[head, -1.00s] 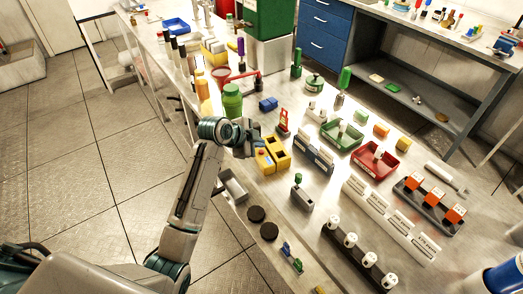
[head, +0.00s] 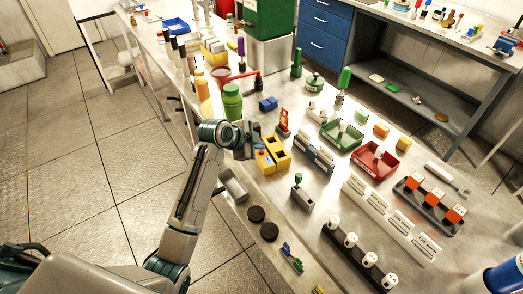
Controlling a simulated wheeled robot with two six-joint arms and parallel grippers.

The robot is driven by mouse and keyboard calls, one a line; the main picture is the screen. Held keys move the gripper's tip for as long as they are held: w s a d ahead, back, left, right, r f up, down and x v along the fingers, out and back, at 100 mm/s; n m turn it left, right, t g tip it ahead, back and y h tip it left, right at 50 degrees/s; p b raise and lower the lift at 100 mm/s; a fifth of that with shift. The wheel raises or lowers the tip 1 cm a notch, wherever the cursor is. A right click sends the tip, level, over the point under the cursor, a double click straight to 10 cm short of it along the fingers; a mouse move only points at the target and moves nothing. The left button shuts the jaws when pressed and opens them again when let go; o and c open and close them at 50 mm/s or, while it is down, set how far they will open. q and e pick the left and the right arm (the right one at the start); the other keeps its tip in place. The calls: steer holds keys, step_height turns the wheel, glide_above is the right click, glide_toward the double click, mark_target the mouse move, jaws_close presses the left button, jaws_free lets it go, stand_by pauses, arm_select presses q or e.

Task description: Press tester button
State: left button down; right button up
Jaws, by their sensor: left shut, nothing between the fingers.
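A yellow box (head: 278,153) with dark square openings, which looks like the tester, stands near the front edge of the bench. A small reddish spot, possibly its button, shows on its left part beside my gripper; it is too small to be sure. My left gripper (head: 254,147) is shut and empty at the left side of the yellow box. Its fingertips are small and dark here, so I cannot tell whether they touch the box. My right gripper is not in view.
A green bottle (head: 232,103) stands behind my left wrist. Green (head: 341,136) and red (head: 375,160) trays lie right.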

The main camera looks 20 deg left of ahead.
arm_select(q)
steer(key=shift+f, duration=0.2)
stand_by(0.3)
steer(key=shift+f, duration=0.3)
stand_by(0.4)
steer(key=shift+r+p, duration=0.85)
steer(key=shift+r, duration=0.15)
step_height(320, 180, up, 6)
steer(key=p, duration=0.5)
steer(key=shift+p, duration=0.35)
